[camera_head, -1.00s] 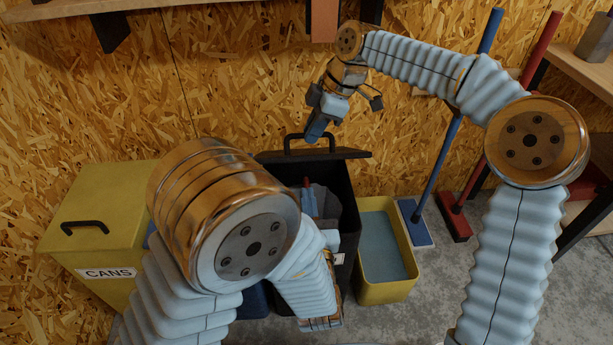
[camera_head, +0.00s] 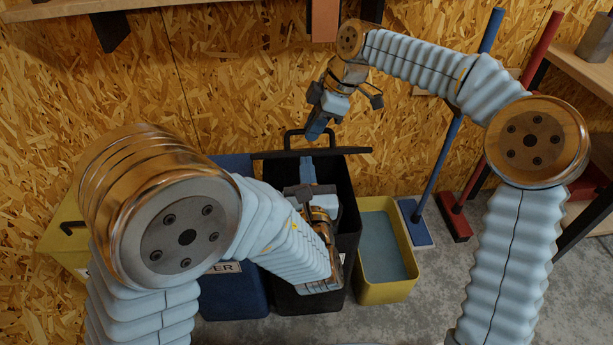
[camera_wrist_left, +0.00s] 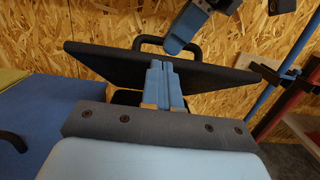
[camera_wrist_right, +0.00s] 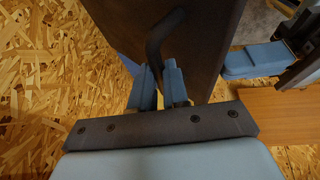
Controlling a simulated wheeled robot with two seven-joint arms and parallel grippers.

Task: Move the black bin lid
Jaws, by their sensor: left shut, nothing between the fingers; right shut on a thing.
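The black bin lid (camera_head: 345,152) is seen nearly edge-on over the back of the black bin (camera_head: 346,200), with its loop handle (camera_head: 287,139) up. My right gripper (camera_head: 314,139) is shut on the handle; the right wrist view shows the handle (camera_wrist_right: 155,45) between its fingers (camera_wrist_right: 158,78) and the lid's dark face (camera_wrist_right: 205,50). My left gripper (camera_head: 307,165) is shut and empty over the bin, fingers pointing up at the lid. In the left wrist view its fingers (camera_wrist_left: 163,75) overlap the lid (camera_wrist_left: 105,65); I cannot tell if they touch. My left arm hides much of the bin.
A blue bin (camera_head: 235,300) stands left of the black bin, and a yellow bin (camera_head: 60,245) is farther left. An open yellow tub (camera_head: 385,292) stands to the right. Wall boards (camera_head: 220,100) close off the back.

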